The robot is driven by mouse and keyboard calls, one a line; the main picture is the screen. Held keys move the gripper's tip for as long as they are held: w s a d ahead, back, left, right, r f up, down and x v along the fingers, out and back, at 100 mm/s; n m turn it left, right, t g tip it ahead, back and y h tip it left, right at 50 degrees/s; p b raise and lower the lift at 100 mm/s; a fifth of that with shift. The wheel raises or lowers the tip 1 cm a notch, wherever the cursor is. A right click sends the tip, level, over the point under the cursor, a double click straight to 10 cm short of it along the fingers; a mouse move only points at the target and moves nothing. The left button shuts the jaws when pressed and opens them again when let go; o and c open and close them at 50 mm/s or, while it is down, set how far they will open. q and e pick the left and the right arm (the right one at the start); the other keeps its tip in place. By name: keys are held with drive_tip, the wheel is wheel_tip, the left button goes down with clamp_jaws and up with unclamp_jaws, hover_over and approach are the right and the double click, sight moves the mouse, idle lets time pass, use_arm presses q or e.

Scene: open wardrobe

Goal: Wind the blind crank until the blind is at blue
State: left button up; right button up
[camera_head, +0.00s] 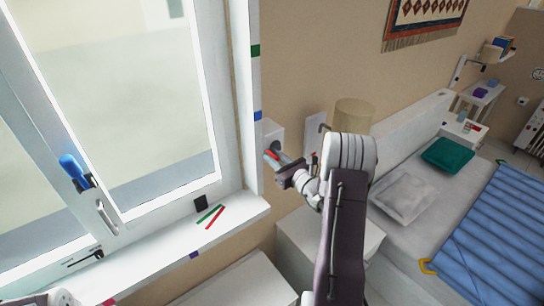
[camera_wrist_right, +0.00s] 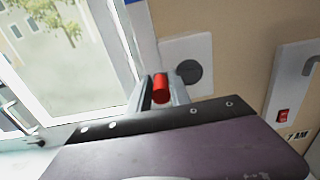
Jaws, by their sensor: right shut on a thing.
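The blind crank's red handle (camera_head: 272,155) is at the wall just right of the window frame; it also shows in the right wrist view (camera_wrist_right: 161,88). The crank's white wall box (camera_head: 270,132) has a dark round hub (camera_wrist_right: 189,71). My right gripper (camera_head: 276,160) is shut on the red handle, one finger on each side of it. A blue mark (camera_head: 257,115) is on the window frame's right side, with a green mark (camera_head: 254,50) above it. I cannot make out the blind itself. My left gripper is not in view.
The window has a blue-handled latch (camera_head: 75,168). Red and green sticks (camera_head: 212,216) lie on the white sill (camera_head: 160,243). A white panel with a red switch (camera_wrist_right: 283,114) is right of the crank box. A bed (camera_head: 402,225) stands at the right.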

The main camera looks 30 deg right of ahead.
drive_tip(key=shift+d+r, duration=0.25)
drive_tip(key=shift+r, duration=0.4)
drive_tip(key=shift+o, duration=0.2)
drive_tip(key=shift+d, duration=0.1)
drive_tip(key=shift+o, duration=1.4)
drive_tip(key=shift+d+r+p, duration=0.35)
drive_tip(key=shift+d+r, duration=0.1)
drive_tip(key=shift+d, duration=0.1)
drive_tip(key=shift+o, duration=0.2)
drive_tip(key=shift+d+r, duration=0.35)
drive_tip(key=shift+r, duration=0.05)
drive_tip(key=c, duration=0.4)
drive_tip(key=shift+o, duration=0.2)
drive_tip(key=shift+w+d+r, duration=0.15)
drive_tip(key=shift+d+r, duration=0.05)
drive_tip(key=shift+d, duration=0.85)
